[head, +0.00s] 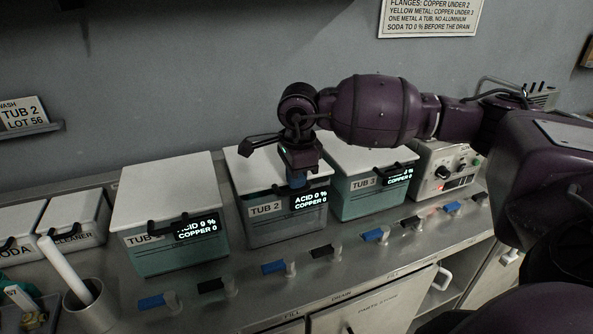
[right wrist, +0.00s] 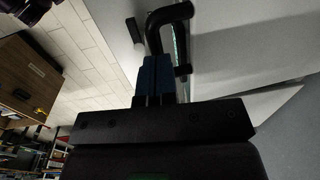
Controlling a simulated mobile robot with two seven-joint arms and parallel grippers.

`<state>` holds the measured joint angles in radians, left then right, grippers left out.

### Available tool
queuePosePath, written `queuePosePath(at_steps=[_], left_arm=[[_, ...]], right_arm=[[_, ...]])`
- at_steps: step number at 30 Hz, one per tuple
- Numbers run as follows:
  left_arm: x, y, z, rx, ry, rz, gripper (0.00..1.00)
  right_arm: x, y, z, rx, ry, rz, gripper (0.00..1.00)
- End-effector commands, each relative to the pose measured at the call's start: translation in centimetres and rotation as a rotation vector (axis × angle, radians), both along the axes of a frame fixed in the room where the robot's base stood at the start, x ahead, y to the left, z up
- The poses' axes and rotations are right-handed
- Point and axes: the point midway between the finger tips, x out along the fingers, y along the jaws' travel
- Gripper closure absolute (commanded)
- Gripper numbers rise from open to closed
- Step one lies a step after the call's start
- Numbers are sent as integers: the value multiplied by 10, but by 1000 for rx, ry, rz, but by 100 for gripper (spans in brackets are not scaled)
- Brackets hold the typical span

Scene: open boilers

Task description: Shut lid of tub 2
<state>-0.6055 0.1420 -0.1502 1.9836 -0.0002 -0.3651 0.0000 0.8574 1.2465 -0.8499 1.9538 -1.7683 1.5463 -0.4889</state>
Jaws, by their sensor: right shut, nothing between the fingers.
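In the right wrist view, the shut fingertips (right wrist: 157,62) are beside the black handle (right wrist: 158,30); contact is unclear. My left gripper is not in view.
Tub 1 (head: 150,258) stands left of tub 2 and tub 3 (head: 365,198) right, both with white lids down. A control box (head: 447,170) is at the far right. Blue and black valve handles line the counter front. A cup (head: 92,308) holds a white rod.

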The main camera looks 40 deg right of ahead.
Motion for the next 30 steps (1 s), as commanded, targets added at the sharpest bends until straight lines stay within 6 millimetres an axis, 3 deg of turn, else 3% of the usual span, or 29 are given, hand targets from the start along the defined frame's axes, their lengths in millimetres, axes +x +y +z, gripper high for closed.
queuePosePath(at_steps=[10, 21, 30], left_arm=[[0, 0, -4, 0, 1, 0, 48], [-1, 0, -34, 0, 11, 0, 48], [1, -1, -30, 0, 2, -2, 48]], right_arm=[[0, 0, -4, 0, 0, 0, 100], [0, 0, -37, -1, 2, 0, 100], [-2, 0, -40, 0, 9, 0, 100]])
